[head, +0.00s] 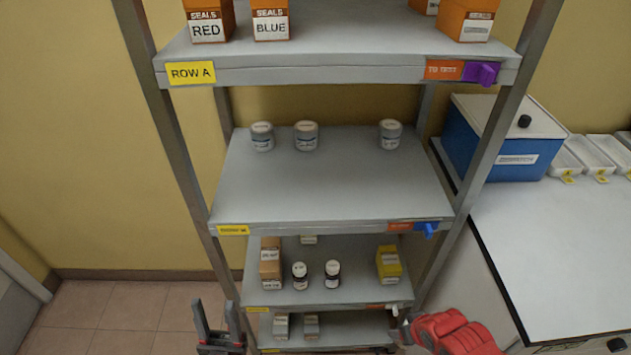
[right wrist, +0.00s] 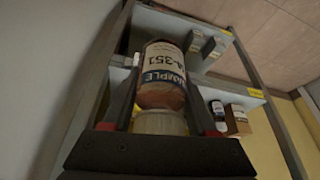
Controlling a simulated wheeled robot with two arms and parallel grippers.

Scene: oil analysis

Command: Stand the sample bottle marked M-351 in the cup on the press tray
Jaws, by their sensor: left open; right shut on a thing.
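My right gripper (right wrist: 164,100) is shut on a sample bottle (right wrist: 163,72) in the right wrist view. The bottle has a white label with SAMPLE and "-351" readable, reddish-brown contents and a pale cap. The cap is nearest the gripper's palm, with one finger on each side of the bottle. In the head view my left gripper (head: 220,328) is open and empty at the bottom, in front of the lower left of the rack. I see no press tray or cup in either view.
A grey shelf rack (head: 335,190) fills the middle. It carries orange seal boxes (head: 270,20), grey tins (head: 305,136), two dark bottles (head: 332,274) and a yellow box (head: 389,264). At right, a white counter (head: 560,260) holds a blue cooler (head: 500,140) and white trays (head: 597,155); its front is clear.

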